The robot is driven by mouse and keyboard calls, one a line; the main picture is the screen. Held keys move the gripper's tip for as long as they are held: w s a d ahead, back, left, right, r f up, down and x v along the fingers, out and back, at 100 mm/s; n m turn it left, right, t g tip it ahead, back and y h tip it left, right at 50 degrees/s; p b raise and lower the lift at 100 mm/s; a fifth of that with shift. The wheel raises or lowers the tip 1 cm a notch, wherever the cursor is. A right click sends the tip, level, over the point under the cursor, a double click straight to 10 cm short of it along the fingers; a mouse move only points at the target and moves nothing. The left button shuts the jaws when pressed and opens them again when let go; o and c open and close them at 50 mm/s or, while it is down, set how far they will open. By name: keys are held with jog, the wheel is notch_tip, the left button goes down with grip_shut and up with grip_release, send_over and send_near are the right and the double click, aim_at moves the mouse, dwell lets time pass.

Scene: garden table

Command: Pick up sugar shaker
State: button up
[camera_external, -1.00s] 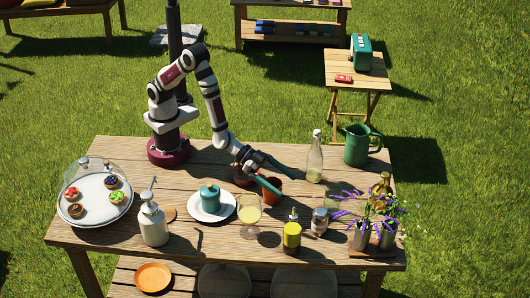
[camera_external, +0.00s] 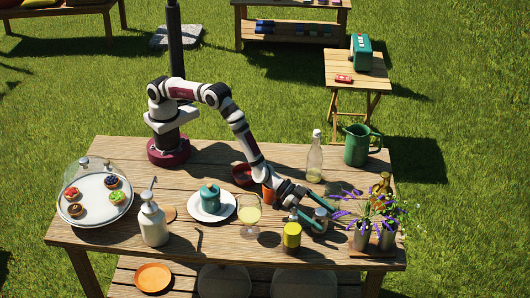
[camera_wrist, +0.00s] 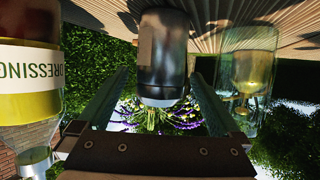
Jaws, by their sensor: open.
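The sugar shaker (camera_external: 320,214), a small jar, stands on the table to the right of the yellow dressing bottle (camera_external: 292,234). My gripper (camera_external: 333,220) is low over the table and open, its two green fingers on either side of the shaker in the external view, partly hiding it. In the wrist view, which is upside down, a dark, shiny cylinder (camera_wrist: 163,55), which looks like the shaker, sits between the fingers (camera_wrist: 157,108) with a visible gap on each side. Whether the fingers touch it cannot be told from the external view.
The dressing bottle also stands close on the left in the wrist view (camera_wrist: 30,75). Flower vases (camera_external: 362,238) and an amber bottle (camera_external: 381,186) stand to the right. A juice glass (camera_external: 249,214), a clear bottle (camera_external: 315,160) and a green jug (camera_external: 357,146) are nearby.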

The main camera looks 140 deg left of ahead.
jog(key=shift+r, duration=0.1)
grip_shut()
dwell(0.3)
